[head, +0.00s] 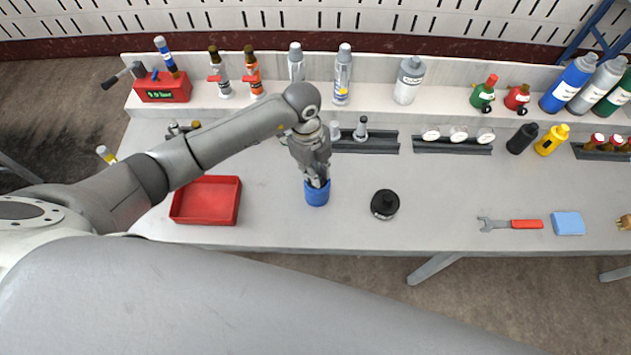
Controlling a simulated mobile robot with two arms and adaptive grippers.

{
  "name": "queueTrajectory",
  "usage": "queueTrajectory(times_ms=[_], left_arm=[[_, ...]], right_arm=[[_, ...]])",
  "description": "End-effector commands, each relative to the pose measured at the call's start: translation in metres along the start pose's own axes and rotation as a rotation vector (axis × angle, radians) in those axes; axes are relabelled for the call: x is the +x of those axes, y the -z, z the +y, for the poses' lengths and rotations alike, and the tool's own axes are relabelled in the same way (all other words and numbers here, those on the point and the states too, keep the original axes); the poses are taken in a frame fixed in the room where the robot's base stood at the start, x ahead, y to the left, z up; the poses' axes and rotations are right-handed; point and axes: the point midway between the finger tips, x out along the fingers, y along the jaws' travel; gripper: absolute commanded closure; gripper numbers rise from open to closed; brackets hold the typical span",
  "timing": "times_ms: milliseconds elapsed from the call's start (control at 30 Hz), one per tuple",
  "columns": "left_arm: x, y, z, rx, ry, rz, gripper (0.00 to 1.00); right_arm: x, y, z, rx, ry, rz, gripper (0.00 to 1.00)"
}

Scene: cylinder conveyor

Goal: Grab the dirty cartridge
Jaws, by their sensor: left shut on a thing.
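My left gripper (317,184) reaches down over the middle of the white bench, its fingers shut on the top of a blue cylinder (317,196). The cylinder is upright at the bench top; I cannot tell whether it touches the surface. No dirt shows on it from here, and the fingers hide part of its top. A black round, capped object (384,205) stands to its right, apart from it. Which of these is the dirty cartridge cannot be told by its look. My right gripper is not in view.
A red tray (206,201) lies left of the gripper. A wrench (510,224) and a blue sponge-like block (568,223) lie at the right. Dark racks (362,142) and a shelf of bottles (409,80) line the back. The bench between the black object and the wrench is clear.

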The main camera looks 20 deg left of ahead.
Motion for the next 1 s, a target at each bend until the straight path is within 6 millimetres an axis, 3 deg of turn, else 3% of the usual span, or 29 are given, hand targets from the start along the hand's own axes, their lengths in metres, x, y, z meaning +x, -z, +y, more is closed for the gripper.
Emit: queueTrajectory(times_ms=[167, 600, 1000], left_arm=[[-0.002, 0.001, 0.003, 0.000, -0.010, 0.000, 1.00], [-0.083, 0.012, 0.000, 0.000, -0.003, -0.001, 1.00], [-0.111, 0.017, 0.001, -0.001, -0.005, 0.000, 1.00]], right_arm=[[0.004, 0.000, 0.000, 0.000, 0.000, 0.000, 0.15], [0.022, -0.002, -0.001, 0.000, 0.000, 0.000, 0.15], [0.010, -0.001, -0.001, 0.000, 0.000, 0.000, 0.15]])
